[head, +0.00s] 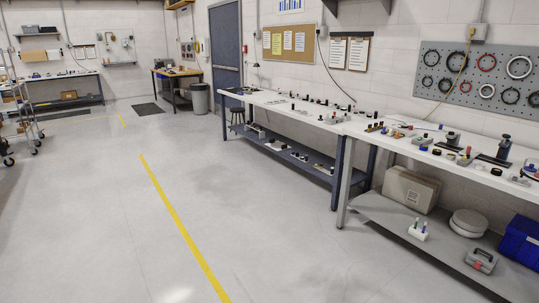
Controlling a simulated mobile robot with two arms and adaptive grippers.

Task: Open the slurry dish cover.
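I cannot pick out a slurry dish or its cover for certain. The long white workbenches (350,127) along the right wall carry many small items, too small to tell apart from here. A round, pale, shallow object (468,222) sits on the lower shelf of the nearer bench; I cannot tell whether it is a dish with a cover. Neither of my grippers shows in the head view.
The grey floor (110,215) is open left of the benches, with a yellow line (180,226) along it. The lower shelf (392,216) holds a cardboard box (409,190) and blue bin (522,243). A wheeled rack (20,112) stands left; a grey trash can (199,98) stands farther back.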

